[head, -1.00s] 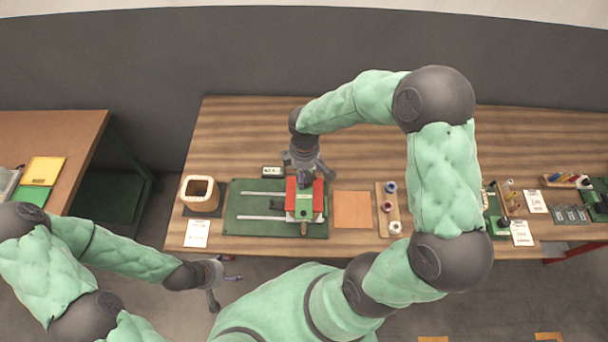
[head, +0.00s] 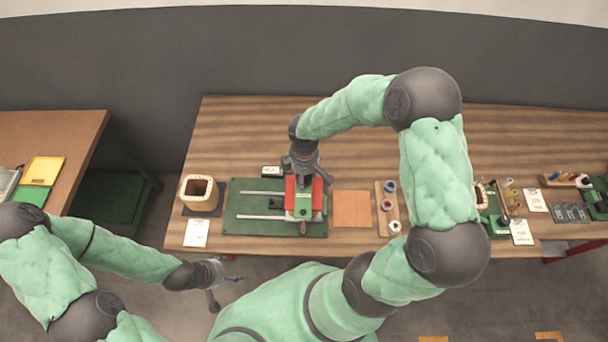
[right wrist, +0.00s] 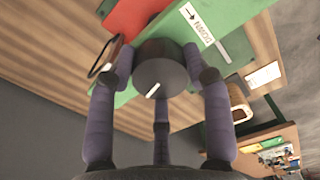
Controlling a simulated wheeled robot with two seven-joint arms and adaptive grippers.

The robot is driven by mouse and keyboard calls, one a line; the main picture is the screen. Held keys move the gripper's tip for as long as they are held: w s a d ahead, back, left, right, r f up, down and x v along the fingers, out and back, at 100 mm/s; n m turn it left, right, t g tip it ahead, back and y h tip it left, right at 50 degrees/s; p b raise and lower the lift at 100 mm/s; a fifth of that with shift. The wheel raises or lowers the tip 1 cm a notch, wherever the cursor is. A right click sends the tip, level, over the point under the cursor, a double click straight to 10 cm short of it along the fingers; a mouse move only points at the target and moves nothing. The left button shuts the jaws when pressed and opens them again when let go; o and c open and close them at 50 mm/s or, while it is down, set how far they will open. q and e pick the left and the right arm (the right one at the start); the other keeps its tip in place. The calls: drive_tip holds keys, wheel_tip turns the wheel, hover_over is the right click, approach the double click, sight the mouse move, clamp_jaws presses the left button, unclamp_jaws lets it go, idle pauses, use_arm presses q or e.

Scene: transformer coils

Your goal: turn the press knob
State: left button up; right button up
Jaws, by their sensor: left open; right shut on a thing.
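The press (head: 290,203) is a red and green block on a green base plate with two pale rails. In the right wrist view its knob (right wrist: 160,72) is a dark round cap with a white line on its face. My right gripper (head: 305,177) is over the press from behind. In the right wrist view its purple fingers surround the knob, and it is shut on it. A white label with an arrow and a word (right wrist: 197,24) is on the green part beside the knob. My left gripper (head: 217,285) is open and empty, in front of the table's edge.
A pale wound coil frame (head: 199,189) stands on a dark pad left of the press. An orange-brown sheet (head: 352,209) and a wooden rack of spools (head: 381,226) lie to its right. A small dark display box (head: 271,171) sits behind the base plate. The table's back is clear.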

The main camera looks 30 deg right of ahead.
drive_tip(key=shift+f+m+b, duration=0.15)
drive_tip(key=shift+m+b, duration=0.45)
drive_tip(key=shift+m, duration=0.4)
drive_tip(key=o, duration=1.1)
drive_tip(key=shift+o, duration=0.2)
wheel_tip(320, 180, up, 12)
